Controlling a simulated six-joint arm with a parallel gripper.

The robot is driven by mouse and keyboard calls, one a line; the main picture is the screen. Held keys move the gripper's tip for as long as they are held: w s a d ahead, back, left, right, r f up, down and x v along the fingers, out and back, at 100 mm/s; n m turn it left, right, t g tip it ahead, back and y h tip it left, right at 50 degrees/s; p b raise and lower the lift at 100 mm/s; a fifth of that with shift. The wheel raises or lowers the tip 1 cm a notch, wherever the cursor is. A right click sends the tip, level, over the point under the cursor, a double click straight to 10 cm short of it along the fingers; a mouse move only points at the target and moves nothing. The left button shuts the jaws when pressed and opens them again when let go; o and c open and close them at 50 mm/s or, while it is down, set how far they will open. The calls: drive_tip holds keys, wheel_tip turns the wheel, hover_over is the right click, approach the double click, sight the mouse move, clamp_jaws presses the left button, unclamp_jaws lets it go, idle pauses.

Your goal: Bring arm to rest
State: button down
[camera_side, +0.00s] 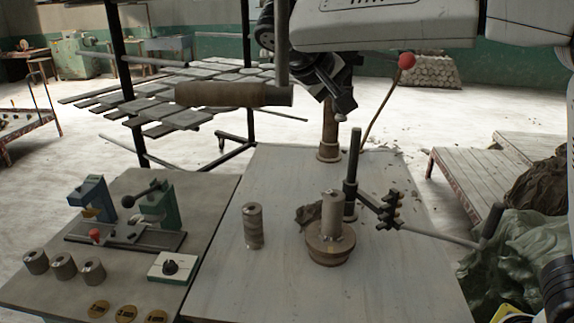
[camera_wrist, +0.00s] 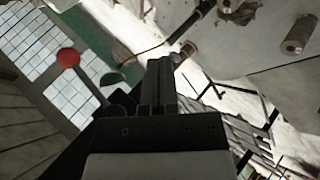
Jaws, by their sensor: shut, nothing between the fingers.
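My gripper (camera_side: 341,104) hangs from my white arm at the top middle of the side view, above the back of the pale work table (camera_side: 330,290). It is shut and empty, tilted downward, and clear of the table. In the wrist view my gripper (camera_wrist: 163,72) shows as dark fingers together, with nothing between them. A clay cylinder (camera_side: 332,212) stands on a round base (camera_side: 330,248) at the table's right. Another clay cylinder (camera_side: 253,226) stands alone to its left.
A dark post with a side arm (camera_side: 351,175) stands beside the round base. A red ball on a bent rod (camera_side: 406,60) rises near my gripper. A side bench (camera_side: 50,290) at left holds a fixture and several small cylinders (camera_side: 64,266). Green sacking (camera_side: 515,250) lies at right.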

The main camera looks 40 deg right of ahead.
drive_tip(key=s+d+f+n+t+y, duration=0.1)
drive_tip(key=s+f+y, duration=0.2)
drive_tip(key=f, duration=0.6)
drive_tip(key=s+d+f+n+y, duration=0.1)
drive_tip(key=s+f+y, duration=0.2)
drive_tip(key=f, duration=0.7)
drive_tip(key=s+d+f+n+t+y, duration=0.1)
drive_tip(key=s+d+f+y, duration=0.1)
drive_tip(key=s+f, duration=0.5)
wheel_tip(320, 180, down, 3)
drive_tip(key=shift+f+t+y, duration=0.15)
drive_tip(key=shift+t+y, duration=0.15)
drive_tip(key=shift+y, duration=0.4)
drive_tip(key=shift+a+n, duration=0.1)
drive_tip(key=shift+n, duration=0.2)
